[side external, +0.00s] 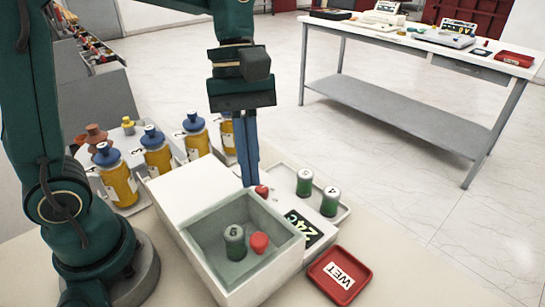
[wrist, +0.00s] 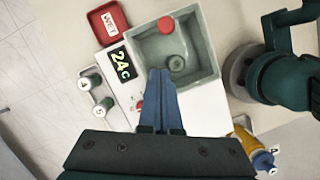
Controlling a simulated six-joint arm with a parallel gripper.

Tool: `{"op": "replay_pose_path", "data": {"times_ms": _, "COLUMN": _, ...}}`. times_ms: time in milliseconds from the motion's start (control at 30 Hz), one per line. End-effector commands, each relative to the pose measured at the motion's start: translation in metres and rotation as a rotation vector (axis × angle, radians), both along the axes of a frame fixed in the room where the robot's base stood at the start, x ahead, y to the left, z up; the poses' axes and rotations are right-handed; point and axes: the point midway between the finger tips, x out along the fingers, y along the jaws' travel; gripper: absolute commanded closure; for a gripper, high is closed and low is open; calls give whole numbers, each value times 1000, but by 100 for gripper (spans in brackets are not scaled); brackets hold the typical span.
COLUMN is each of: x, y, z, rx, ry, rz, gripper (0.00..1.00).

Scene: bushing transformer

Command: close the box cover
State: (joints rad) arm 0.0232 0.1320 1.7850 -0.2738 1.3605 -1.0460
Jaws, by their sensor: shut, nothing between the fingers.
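The white box (side external: 222,277) stands on the table with its grey-green compartment (side external: 270,223) open at the front. A white cover (side external: 190,187) lies flat over its rear part; the box also shows in the wrist view (wrist: 211,55). Inside are a grey-green cylinder (side external: 234,246) and a red-topped piece (side external: 259,243). My gripper (side external: 250,184) points down with its blue fingers together and empty, beside the cover's right edge. In the wrist view my gripper (wrist: 161,72) reaches to the compartment's near rim and hides part of the cover. I cannot tell whether the fingertips touch it.
A red knob (side external: 262,191) sits close to my fingertips, near the "24C" display (side external: 304,230). Two green bottles (side external: 330,201) stand on a tray at the right. A red "WET" tray (side external: 340,276) lies in front. Several yellow bottles (side external: 157,158) stand behind left.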

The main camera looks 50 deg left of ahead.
Motion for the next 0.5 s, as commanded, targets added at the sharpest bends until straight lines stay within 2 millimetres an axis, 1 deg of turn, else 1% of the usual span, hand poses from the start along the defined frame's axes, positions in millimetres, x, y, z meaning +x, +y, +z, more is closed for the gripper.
{"op": "replay_pose_path", "data": {"times_ms": 33, "x": 3, "y": 3, "z": 9, "rx": 0, "ry": -6, "rz": 3, "gripper": 100}}
{"op": "replay_pose_path", "data": {"times_ms": 100, "x": 4, "y": 6, "z": 21, "rx": 1, "ry": -6, "rz": 1, "gripper": 100}}
{"op": "replay_pose_path", "data": {"times_ms": 300, "x": 8, "y": 14, "z": 48, "rx": 2, "ry": -5, "rz": 1, "gripper": 100}}
{"op": "replay_pose_path", "data": {"times_ms": 500, "x": 10, "y": 18, "z": 62, "rx": 1, "ry": -1, "rz": 1, "gripper": 100}}
